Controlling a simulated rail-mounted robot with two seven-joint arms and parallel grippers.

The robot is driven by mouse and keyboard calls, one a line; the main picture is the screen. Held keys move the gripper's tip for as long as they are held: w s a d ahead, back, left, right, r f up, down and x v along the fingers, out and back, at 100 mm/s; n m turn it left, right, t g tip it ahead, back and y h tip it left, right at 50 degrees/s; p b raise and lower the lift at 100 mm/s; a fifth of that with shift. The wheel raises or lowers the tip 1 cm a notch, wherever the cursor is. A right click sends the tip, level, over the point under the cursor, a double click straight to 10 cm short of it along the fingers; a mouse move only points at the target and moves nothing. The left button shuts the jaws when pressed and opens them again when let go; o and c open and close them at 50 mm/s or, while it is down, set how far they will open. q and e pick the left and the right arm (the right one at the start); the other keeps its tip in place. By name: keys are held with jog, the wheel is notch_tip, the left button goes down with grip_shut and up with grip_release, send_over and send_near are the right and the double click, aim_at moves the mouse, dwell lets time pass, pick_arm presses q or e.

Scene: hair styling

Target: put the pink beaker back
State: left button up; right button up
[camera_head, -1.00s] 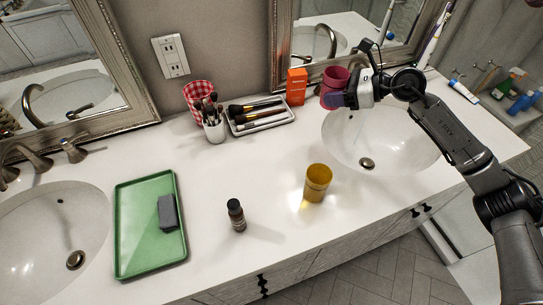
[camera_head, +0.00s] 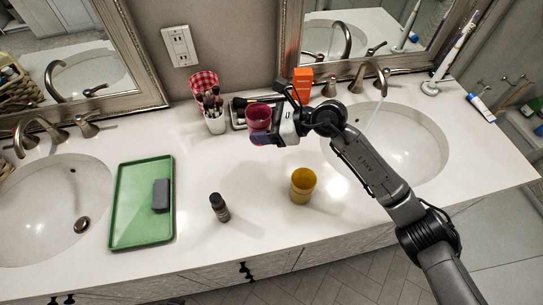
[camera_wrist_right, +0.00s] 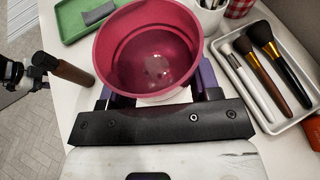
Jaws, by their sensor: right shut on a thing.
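The pink beaker (camera_head: 258,117) is in my right gripper (camera_head: 272,138), whose purple-sided fingers are shut on it. It is near the middle of the counter, in front of the brush tray, and appears raised above the counter. In the right wrist view the beaker (camera_wrist_right: 148,55) fills the upper middle, mouth toward the camera, with a few pale specks at its bottom. The fingers (camera_wrist_right: 160,90) are partly hidden behind it. A black and silver part at the left edge of the wrist view may be my left gripper (camera_wrist_right: 15,72); its fingers are unclear.
A yellow cup (camera_head: 303,187) and dark bottle (camera_head: 219,207) stand toward the front. A green tray (camera_head: 125,215) holds a grey block. Behind are the brush tray (camera_wrist_right: 285,120), a brush cup (camera_head: 215,124) and an orange box (camera_head: 302,79). Basins lie at both sides.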

notch_tip(320, 180, down, 5)
jog(key=shift+s+a+f+p, duration=0.1)
jog(key=shift+s+a+p, duration=0.05)
jog(key=shift+p, duration=0.55)
jog(key=shift+f+p, duration=0.5)
jog(key=shift+f, duration=1.9)
jog(key=shift+f, duration=0.15)
jog(key=o, duration=0.9)
